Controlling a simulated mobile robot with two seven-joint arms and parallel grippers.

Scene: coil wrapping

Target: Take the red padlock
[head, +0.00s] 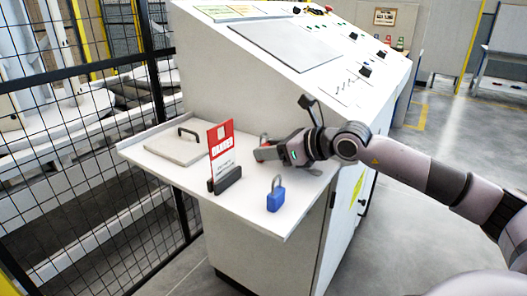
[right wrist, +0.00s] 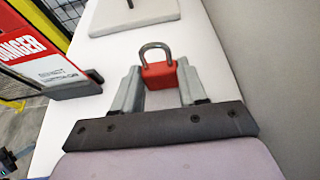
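The red padlock (right wrist: 161,74) stands on the white shelf of the console, its grey shackle pointing away from my gripper. In the head view the red padlock (head: 265,153) is partly hidden by my right gripper (head: 272,152), which reaches in from the right, low over the shelf. In the right wrist view the two grey fingers of my right gripper (right wrist: 158,85) lie close against both sides of the red body, with no clear gap. The padlock's underside is hard to make out. My left gripper is out of view.
A blue padlock (head: 276,196) stands near the shelf's front edge. A red and white danger sign (head: 221,150) in a dark base stands left of my gripper. A grey plate with a handle (head: 172,148) lies at the back left. The console (head: 240,80) rises behind; a mesh fence (head: 85,150) is at left.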

